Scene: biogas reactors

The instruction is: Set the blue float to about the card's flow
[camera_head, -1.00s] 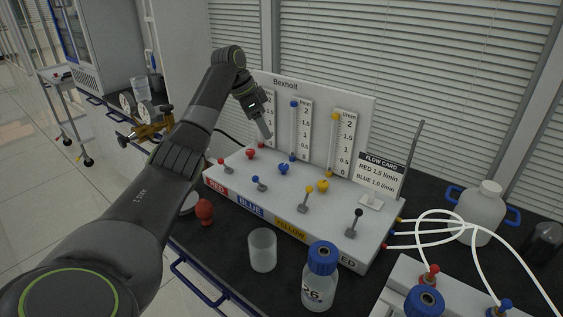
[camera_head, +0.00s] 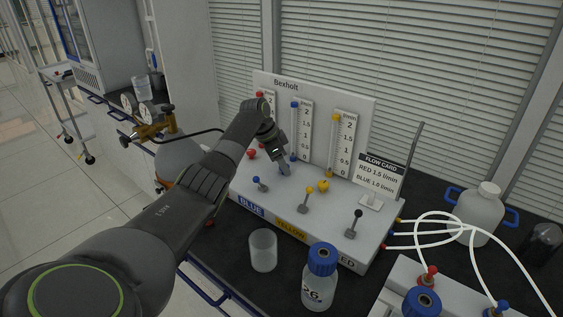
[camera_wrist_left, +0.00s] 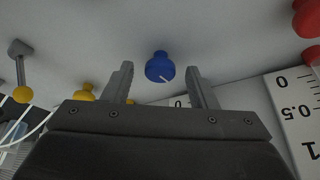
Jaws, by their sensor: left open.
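The blue float (camera_head: 294,104) shows near the top of the middle tube, close to the 2 mark of its scale. The flow card (camera_head: 379,174) reads RED 1.5 l/min and BLUE 1.0 l/min. In the left wrist view the blue knob (camera_wrist_left: 160,67) with a white pointer line lies between the two finger ends, apart from both. My left gripper (camera_head: 285,169) is open in front of the blue column and hides the blue knob in the head view. My right gripper is not in view.
The red knob (camera_head: 251,154) and yellow knob (camera_head: 323,186) flank the blue column. Levers with blue (camera_head: 256,180), yellow (camera_head: 309,190) and black (camera_head: 358,213) tips stand in front. A beaker (camera_head: 263,250) and blue-capped bottle (camera_head: 320,277) stand before the panel.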

